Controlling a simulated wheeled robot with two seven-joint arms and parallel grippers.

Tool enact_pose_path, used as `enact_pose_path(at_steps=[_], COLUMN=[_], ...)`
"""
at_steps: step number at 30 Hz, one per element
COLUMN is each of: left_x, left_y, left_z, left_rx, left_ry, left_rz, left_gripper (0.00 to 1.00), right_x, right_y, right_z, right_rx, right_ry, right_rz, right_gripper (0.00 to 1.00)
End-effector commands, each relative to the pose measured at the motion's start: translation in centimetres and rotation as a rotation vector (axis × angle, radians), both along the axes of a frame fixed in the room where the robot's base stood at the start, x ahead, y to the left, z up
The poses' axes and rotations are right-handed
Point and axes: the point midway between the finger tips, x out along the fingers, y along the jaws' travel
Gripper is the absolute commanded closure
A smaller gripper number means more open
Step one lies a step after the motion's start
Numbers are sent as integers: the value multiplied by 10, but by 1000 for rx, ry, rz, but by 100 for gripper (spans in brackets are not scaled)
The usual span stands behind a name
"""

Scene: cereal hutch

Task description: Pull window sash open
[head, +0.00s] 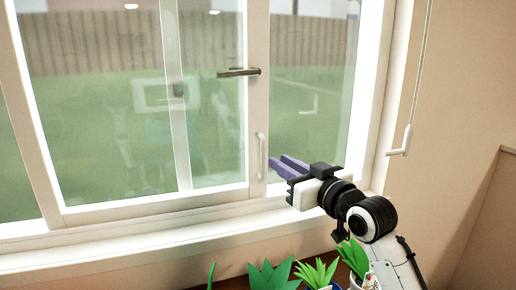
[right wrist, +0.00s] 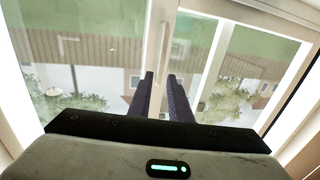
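The window sash has a white frame (head: 258,110) and clear glass, with a white vertical pull handle (head: 262,157) low on its upright. A dark lever latch (head: 238,72) sits higher on the same upright. My right gripper (head: 280,165) has purple fingers and is just right of the pull handle, pointing toward it. In the right wrist view the fingers of my right gripper (right wrist: 160,77) are parted by a narrow gap with nothing between them. The pull handle (right wrist: 165,40) lies beyond the fingertips there, apart from them. My left gripper is not in view.
Potted plants (head: 315,272) stand below the sill (head: 150,243), under my right arm. A cord with a white hook-shaped end (head: 404,140) hangs at the right of the window. Plain wall (head: 460,90) lies further right. The glass shows faint reflections.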

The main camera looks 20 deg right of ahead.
Motion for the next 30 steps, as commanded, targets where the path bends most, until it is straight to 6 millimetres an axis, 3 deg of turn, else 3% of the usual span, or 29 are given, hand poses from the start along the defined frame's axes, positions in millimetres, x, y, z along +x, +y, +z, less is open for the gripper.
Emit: enact_pose_path(at_steps=[6, 15, 21, 30], left_x=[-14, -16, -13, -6], left_y=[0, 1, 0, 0], left_z=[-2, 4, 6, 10], left_rx=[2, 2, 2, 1], left_ry=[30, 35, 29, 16], left_rz=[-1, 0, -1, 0], left_gripper=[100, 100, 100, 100], right_x=[34, 80, 93, 94], right_y=[8, 19, 23, 23], right_z=[2, 1, -1, -1], right_rx=[2, 1, -2, -1], right_ry=[3, 2, 3, 2], right_rz=[0, 1, 1, 1], right_gripper=[82, 82, 82, 82])
